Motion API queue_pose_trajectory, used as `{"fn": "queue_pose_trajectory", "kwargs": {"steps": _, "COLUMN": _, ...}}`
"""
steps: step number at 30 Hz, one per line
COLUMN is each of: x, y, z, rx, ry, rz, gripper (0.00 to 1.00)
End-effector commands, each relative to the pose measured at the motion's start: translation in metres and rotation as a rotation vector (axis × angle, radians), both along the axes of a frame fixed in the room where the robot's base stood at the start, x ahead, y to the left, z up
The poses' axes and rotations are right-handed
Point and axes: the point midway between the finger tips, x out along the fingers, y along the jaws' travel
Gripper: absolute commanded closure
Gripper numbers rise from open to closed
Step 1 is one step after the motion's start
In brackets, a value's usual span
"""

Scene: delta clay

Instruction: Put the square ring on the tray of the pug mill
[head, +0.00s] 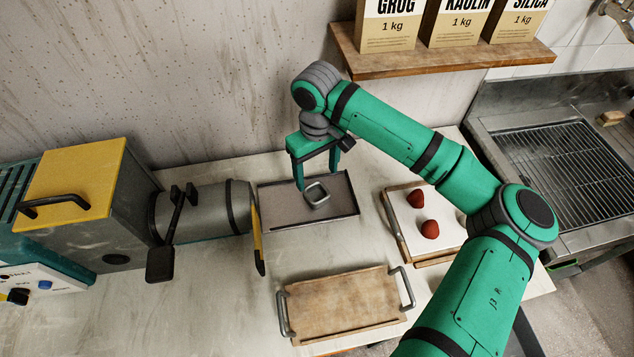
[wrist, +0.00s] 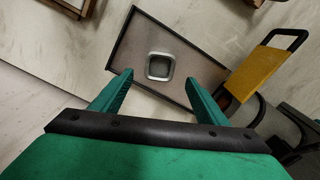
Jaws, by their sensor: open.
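The square ring (head: 316,195) is a small grey-white frame with rounded corners. It lies on the dark tray (head: 275,218) in front of the pug mill's (head: 205,212) outlet, and no finger touches it. It also shows in the wrist view (wrist: 160,66), on the tray (wrist: 203,68), beyond the fingertips. My gripper (head: 318,180) is open and empty, pointing down over the tray near the ring. Its fingers (wrist: 157,80) are spread apart in the wrist view. The pug mill has a yellow hopper box, a grey barrel and a yellow plate at the outlet.
A wooden board with metal handles (head: 335,305) lies in front of the tray. A white board (head: 445,240) with two red lumps stands to the right. A shelf (head: 440,62) with bags hangs above. A sink with a grate (head: 590,125) is at far right.

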Motion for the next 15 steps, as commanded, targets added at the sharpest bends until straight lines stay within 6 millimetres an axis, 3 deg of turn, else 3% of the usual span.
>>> {"fn": "queue_pose_trajectory", "kwargs": {"steps": 6, "x": 0.000, "y": 0.000, "z": 0.028, "rx": -0.001, "ry": -0.001, "rz": 0.001, "gripper": 0.32}}
{"fn": "queue_pose_trajectory", "kwargs": {"steps": 15, "x": 0.000, "y": 0.000, "z": 0.036, "rx": 0.000, "ry": 0.000, "rz": 0.000, "gripper": 0.32}}
